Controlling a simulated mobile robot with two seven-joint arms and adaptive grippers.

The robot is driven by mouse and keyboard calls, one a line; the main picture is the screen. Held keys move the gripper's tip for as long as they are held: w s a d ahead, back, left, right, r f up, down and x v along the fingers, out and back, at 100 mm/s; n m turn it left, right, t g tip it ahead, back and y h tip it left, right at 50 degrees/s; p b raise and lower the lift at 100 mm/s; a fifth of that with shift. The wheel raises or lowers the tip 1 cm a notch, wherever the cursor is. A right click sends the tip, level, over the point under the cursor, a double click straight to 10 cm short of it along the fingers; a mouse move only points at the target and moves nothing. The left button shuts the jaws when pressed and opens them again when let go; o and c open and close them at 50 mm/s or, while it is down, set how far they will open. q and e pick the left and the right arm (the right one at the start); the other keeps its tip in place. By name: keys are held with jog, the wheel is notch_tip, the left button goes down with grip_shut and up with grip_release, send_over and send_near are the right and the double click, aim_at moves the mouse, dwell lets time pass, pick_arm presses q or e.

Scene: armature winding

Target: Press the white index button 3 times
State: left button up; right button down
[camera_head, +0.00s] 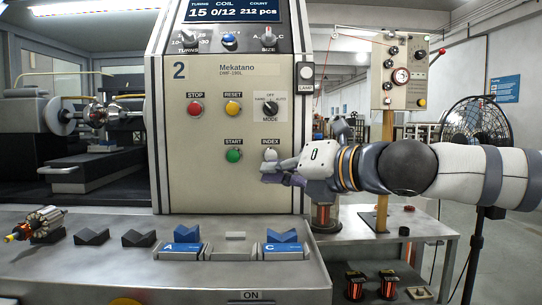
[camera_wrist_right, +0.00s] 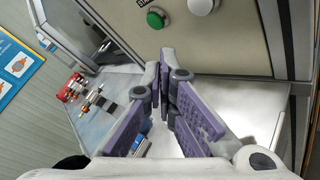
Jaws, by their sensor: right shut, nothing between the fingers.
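The white index button (camera_head: 270,154) is on the beige machine panel, under the label INDEX and right of the green START button. In the right wrist view the white button (camera_wrist_right: 202,5) is cut off by the top edge. My right gripper (camera_head: 266,178) comes in from the right, with its fingertips just below the index button. In the wrist view its purple-padded fingers (camera_wrist_right: 167,60) are closed together and empty. Whether the fingertips touch the panel cannot be told, but they are not on the button. My left gripper is not in view.
The green START button (camera_head: 234,155) is close to the left. The red STOP (camera_head: 195,108) and yellow RESET (camera_head: 233,108) buttons and black MODE knob (camera_head: 270,108) are above. A bench (camera_head: 120,270) with blue and black V-blocks and an armature (camera_head: 40,224) lies below.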

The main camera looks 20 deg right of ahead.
aim_at(271, 156)
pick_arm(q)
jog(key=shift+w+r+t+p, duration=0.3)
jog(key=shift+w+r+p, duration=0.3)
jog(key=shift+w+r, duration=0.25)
pick_arm(e)
jog(key=w, duration=0.2)
jog(key=w+d, duration=0.1)
jog(key=w, duration=0.1)
jog(key=shift+w+d, duration=0.2)
jog(key=shift+w, duration=0.2)
jog(key=shift+r, duration=0.15)
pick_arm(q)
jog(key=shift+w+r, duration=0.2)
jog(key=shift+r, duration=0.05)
pick_arm(e)
jog(key=shift+w, duration=0.4)
